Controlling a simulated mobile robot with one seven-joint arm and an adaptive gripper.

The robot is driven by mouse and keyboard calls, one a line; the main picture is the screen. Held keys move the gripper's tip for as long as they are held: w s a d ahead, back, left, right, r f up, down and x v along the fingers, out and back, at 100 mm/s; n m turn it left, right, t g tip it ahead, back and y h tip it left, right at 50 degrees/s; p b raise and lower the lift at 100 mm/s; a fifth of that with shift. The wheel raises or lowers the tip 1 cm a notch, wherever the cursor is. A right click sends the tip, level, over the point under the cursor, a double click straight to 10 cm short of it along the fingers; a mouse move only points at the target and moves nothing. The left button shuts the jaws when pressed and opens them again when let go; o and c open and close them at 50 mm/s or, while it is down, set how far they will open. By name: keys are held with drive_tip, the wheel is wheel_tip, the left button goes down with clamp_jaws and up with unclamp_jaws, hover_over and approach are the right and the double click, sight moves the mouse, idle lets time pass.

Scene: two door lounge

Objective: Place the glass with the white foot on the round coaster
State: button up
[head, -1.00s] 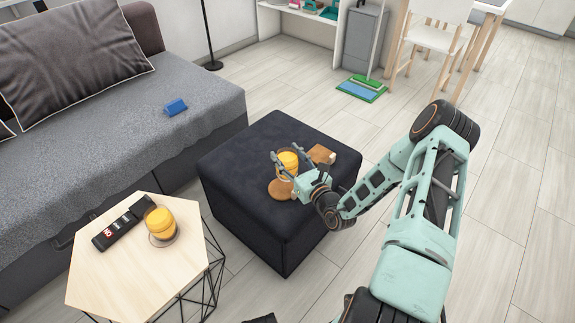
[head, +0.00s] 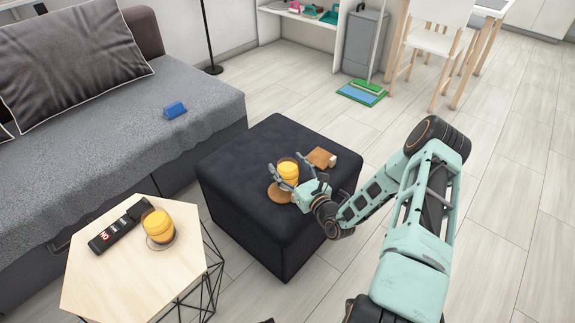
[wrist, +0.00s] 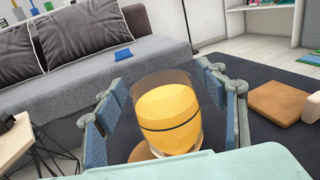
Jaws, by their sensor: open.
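A glass with yellow-orange contents (head: 288,172) stands upright at the round cork coaster (head: 279,192) on the dark pouf. In the wrist view the glass (wrist: 166,115) is between the two spread fingers of my gripper (wrist: 167,100), with gaps beside it. The coaster (wrist: 143,154) shows under it at lower left. The glass's foot is hidden, so I cannot tell its colour or whether it sits fully on the coaster. My gripper is open around the glass in the head view (head: 288,164). A similar glass (head: 158,225) stands on the hexagonal table.
A square wooden coaster (head: 320,157) with a small pale block at its edge lies behind the gripper on the pouf (head: 245,165). The hexagonal table (head: 120,275) at lower left also holds a black remote (head: 117,228). A blue object (head: 175,109) lies on the grey sofa.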

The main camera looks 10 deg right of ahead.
drive_tip(key=shift+r, duration=0.1)
drive_tip(key=shift+s+d+r, duration=0.1)
drive_tip(key=shift+s, duration=0.15)
drive_tip(key=p+v, duration=0.3)
drive_tip(key=v, duration=0.8)
drive_tip(key=shift+s, duration=0.2)
